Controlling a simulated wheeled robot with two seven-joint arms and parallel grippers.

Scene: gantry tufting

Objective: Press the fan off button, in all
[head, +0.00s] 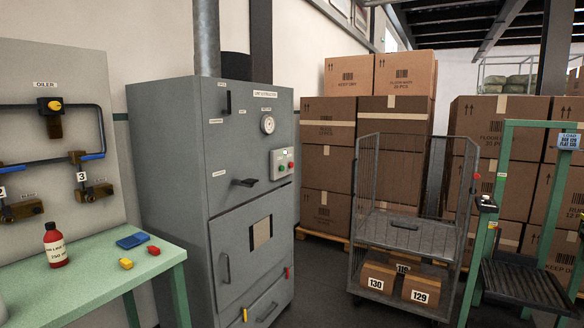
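A tall grey cabinet (168,150) with a metal duct on top stands left of centre in the head view. A small pale control box (281,163) is fixed to the right part of its front. The box carries a green button (283,168) and, to its right, a red button (291,166). Its small lettering is too fine to read, so I cannot tell from a label which one is the fan off button. Neither of my grippers is in view. Nothing covers the control box.
A green table (90,275) with a red bottle (55,245) is at the lower left. A wire cage trolley (410,232) holding cartons stands to the right of the cabinet, and a green-framed scale (520,285) is farther right. Dark floor shows between cabinet and trolley.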

